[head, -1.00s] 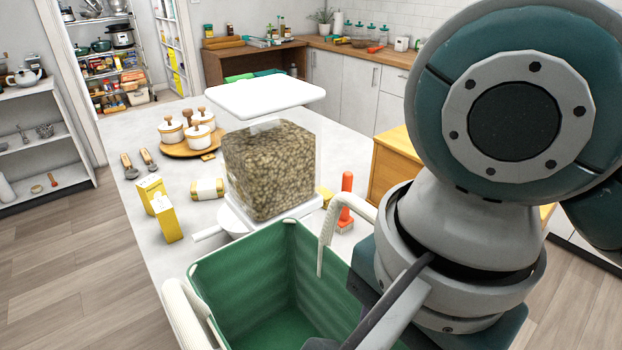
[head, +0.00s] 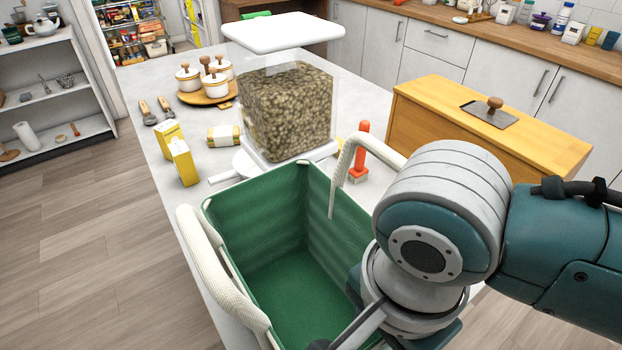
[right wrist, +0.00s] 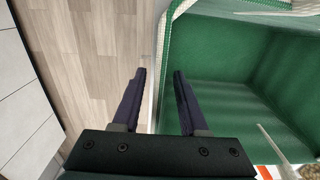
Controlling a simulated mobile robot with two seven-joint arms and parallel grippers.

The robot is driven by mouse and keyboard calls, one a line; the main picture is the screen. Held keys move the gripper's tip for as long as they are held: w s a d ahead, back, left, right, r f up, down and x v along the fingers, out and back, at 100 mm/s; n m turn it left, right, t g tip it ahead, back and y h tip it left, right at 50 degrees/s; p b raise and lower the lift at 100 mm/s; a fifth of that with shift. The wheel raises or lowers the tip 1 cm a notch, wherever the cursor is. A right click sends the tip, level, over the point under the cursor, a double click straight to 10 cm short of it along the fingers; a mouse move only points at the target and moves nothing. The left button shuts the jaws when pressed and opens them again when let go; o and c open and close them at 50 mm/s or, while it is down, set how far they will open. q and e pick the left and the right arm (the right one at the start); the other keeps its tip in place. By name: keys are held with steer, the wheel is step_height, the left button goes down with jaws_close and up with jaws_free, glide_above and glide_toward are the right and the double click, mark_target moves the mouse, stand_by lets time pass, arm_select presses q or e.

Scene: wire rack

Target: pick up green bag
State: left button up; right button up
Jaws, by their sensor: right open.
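The green bag (head: 270,285) stands open-topped at the near edge of the white counter, with two white rope handles. One handle (head: 222,275) is on its left side and the other (head: 345,160) arches at the right. My right arm covers the bag's right side in the head view, and its fingertips are not clear there. In the right wrist view my right gripper (right wrist: 159,74) is open, its two dark fingers straddling the line of the bag's edge. The green interior (right wrist: 235,75) lies to the right. Contact cannot be told. My left gripper is out of view.
A clear container of brown pellets (head: 287,110) stands right behind the bag. Yellow boxes (head: 183,163), a red-handled brush (head: 360,150) and a tray of white pots (head: 205,97) are nearby. A wooden box (head: 480,125) stands at the right. Floor is clear at left.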

steer(key=shift+c, duration=0.3)
jaws_close()
stand_by(1.1)
